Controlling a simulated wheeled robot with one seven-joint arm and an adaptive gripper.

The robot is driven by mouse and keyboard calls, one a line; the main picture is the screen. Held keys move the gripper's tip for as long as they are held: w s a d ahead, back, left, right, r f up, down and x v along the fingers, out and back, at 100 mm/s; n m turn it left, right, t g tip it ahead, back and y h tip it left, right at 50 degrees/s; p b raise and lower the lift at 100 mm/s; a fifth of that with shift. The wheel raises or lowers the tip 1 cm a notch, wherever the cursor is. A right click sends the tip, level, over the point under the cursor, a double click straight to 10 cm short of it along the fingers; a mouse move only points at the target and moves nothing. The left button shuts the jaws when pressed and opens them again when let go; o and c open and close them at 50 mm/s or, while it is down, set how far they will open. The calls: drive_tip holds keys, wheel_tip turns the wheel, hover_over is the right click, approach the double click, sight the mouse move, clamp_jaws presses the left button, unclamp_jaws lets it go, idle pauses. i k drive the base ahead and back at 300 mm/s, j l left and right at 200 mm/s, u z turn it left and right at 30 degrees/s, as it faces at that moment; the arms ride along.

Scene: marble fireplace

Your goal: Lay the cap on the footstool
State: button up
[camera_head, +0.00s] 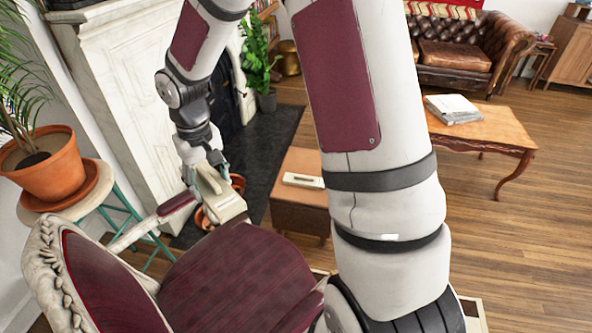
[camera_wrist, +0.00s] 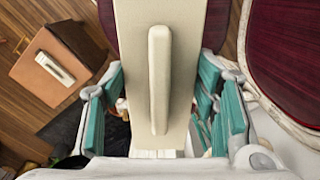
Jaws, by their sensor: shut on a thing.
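A cream, flat-sided thing with a raised bar (camera_wrist: 125,45), which I take for the cap though its shape is not clearly one, is between the teal fingers of my gripper (camera_wrist: 165,110). My gripper is shut on it. In the head view the held thing (camera_head: 224,203) hangs below my gripper (camera_head: 205,172), over the far edge of the armchair seat. The brown leather footstool (camera_head: 290,215) stands to the right of it on the floor; it also shows at the left of the wrist view (camera_wrist: 35,80). My gripper is apart from the footstool.
The burgundy armchair (camera_head: 235,285) is close below my gripper. A marble fireplace (camera_head: 120,85) and a potted plant on a stool (camera_head: 50,172) stand left. A coffee table (camera_head: 490,130) stands right.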

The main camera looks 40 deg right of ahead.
sight(312, 163)
drive_tip(key=k+l, duration=0.1)
drive_tip(key=l, duration=0.35)
drive_tip(key=k+l, duration=0.15)
drive_tip(key=l, duration=0.35)
drive_tip(key=k+l, duration=0.1)
drive_tip(key=l, duration=0.35)
drive_tip(key=k+l, duration=0.1)
drive_tip(key=l, duration=0.4)
drive_tip(key=i+l, duration=0.1)
drive_tip(key=l, duration=0.35)
drive_tip(key=i+l, duration=0.15)
drive_tip(key=l, duration=0.25)
drive_tip(key=i+l, duration=0.1)
drive_tip(key=l, duration=0.35)
drive_tip(key=i+l, duration=0.15)
drive_tip(key=i, duration=0.55)
